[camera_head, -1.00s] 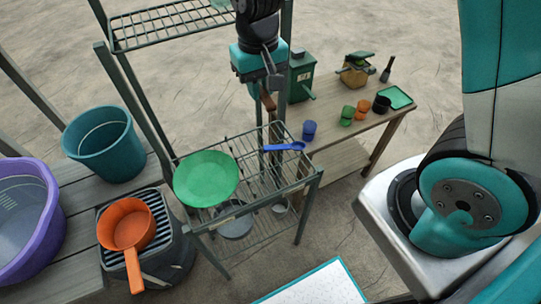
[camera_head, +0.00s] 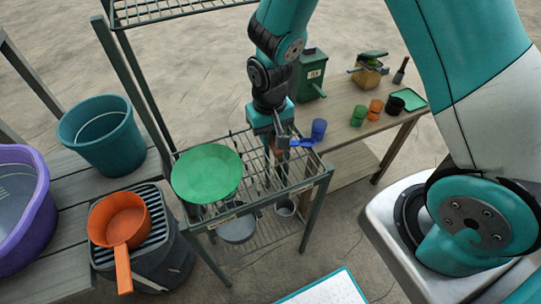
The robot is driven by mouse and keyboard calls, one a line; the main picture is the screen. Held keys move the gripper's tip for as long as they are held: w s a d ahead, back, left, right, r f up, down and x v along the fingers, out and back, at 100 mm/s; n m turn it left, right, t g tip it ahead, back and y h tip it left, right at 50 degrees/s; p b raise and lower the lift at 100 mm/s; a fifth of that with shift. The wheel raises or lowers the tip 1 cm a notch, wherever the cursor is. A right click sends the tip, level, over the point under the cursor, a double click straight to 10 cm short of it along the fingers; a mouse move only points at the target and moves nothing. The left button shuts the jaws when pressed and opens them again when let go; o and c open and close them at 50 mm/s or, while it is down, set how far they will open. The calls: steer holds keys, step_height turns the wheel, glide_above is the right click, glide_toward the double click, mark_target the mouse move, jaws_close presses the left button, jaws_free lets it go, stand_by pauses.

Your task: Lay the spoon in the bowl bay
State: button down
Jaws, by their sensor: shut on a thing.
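My gripper (camera_head: 282,132) points down over the right part of the wire rack's middle shelf (camera_head: 258,168). It is shut on a slim brown thing (camera_head: 282,144), of which only a small part shows below the fingers. I cannot tell whether that is a spoon. A blue spoon-like utensil (camera_head: 303,143) lies at the shelf's right back edge, just right of the gripper; its left part is hidden. A round green bowl or dish (camera_head: 207,173) sits on the shelf's left part. No bay is clearly marked out.
A grey pan (camera_head: 237,229) and small cup (camera_head: 285,207) stand on the lower shelf. Rack posts (camera_head: 318,205) rise close by. The wooden table (camera_head: 375,128) behind holds several cups and a green box (camera_head: 311,75). A teal bucket (camera_head: 103,132) and orange pot (camera_head: 119,219) are left.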

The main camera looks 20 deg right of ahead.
mark_target(270, 164)
step_height(270, 164, down, 10)
steer(key=shift+r+p, duration=0.25)
steer(key=shift+p, duration=0.1)
steer(key=shift+f, duration=0.2)
steer(key=c, duration=1)
jaws_free()
steer(key=shift+r, duration=0.1)
steer(key=shift+r, duration=0.1)
